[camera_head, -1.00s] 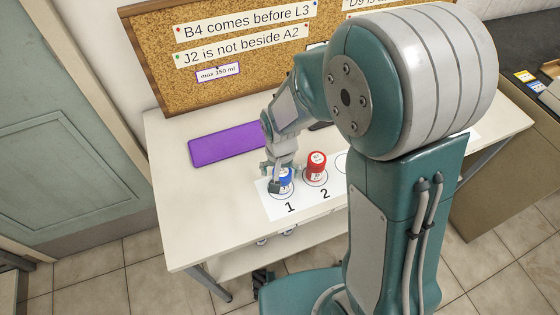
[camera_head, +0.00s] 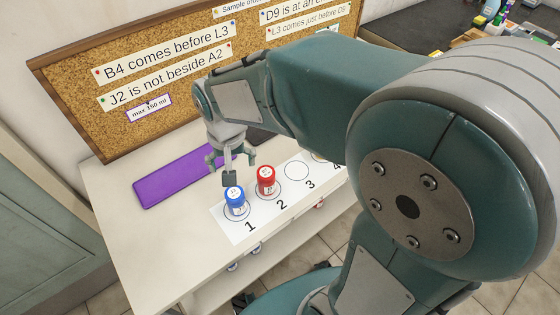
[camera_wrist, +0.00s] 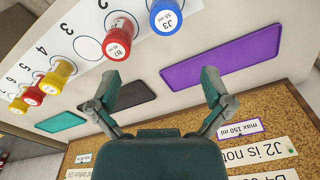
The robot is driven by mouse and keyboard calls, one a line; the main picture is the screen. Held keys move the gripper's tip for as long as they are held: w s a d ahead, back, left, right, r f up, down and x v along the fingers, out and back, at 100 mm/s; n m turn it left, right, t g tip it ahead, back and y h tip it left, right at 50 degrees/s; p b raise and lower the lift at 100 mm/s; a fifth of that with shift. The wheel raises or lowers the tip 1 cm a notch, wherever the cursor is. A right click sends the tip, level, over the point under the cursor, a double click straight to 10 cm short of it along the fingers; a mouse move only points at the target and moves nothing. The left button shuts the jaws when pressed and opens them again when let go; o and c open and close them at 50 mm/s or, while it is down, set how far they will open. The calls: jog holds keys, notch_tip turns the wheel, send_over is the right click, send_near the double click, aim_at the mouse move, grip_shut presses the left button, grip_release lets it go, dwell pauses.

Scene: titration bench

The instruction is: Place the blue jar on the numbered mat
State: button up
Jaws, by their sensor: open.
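The blue jar (camera_head: 235,199) stands upright on circle 1 of the white numbered mat (camera_head: 239,232). In the wrist view the blue jar (camera_wrist: 165,17) is at the top, with a label reading J3. My gripper (camera_head: 232,168) is open and empty, above and behind the blue jar and apart from it. In the wrist view my gripper's fingers (camera_wrist: 162,88) are spread with nothing between them. The mat (camera_wrist: 87,48) also shows there, with its numbers upside down.
A red jar (camera_head: 266,181) stands on circle 2, and circle 3 is empty. Yellow and red jars (camera_wrist: 59,75) stand farther along the mat. A purple tray (camera_head: 178,178) lies behind. A corkboard (camera_head: 120,62) with notes stands at the table's back.

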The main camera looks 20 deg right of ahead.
jog(key=s+d+r+n+t, duration=0.2)
jog(key=s+d+r+t, duration=0.3)
jog(key=s+d+r, duration=0.4)
jog(key=s, duration=0.3)
jog(key=shift+d+r, duration=0.15)
jog(key=shift+r, duration=0.25)
